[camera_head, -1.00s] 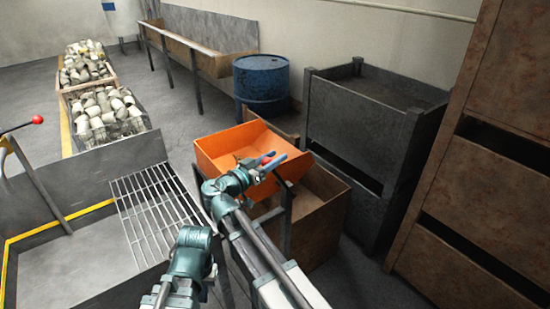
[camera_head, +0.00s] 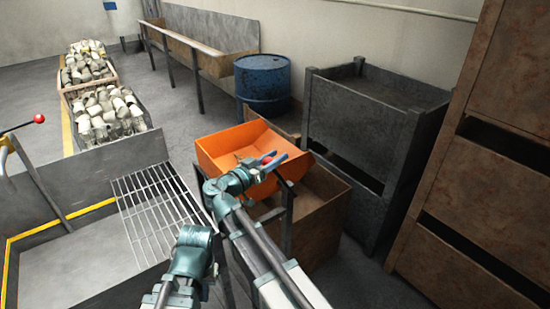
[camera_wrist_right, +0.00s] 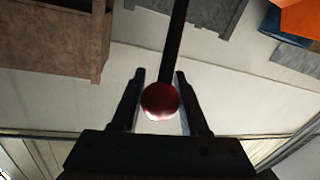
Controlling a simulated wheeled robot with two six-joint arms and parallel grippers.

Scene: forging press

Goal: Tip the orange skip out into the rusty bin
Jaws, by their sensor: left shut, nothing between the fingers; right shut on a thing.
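The orange skip (camera_head: 230,147) sits on a dark frame in the middle of the head view, its inside partly visible. The rusty brown bin (camera_head: 320,221) stands open just below and right of it, partly hidden by the skip and my right arm. My right gripper (camera_head: 268,166) is in front of the skip. It is shut on a red ball knob (camera_wrist_right: 160,100) at the end of a dark lever (camera_wrist_right: 176,40).
A grey metal crate stack (camera_head: 365,130) stands right of the bin, with tall rusty containers (camera_head: 450,225) beyond. A blue drum (camera_head: 262,86) stands behind the skip. A metal grate (camera_head: 155,205) lies left of my arms. Another red-knobbed lever (camera_head: 38,119) is at far left.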

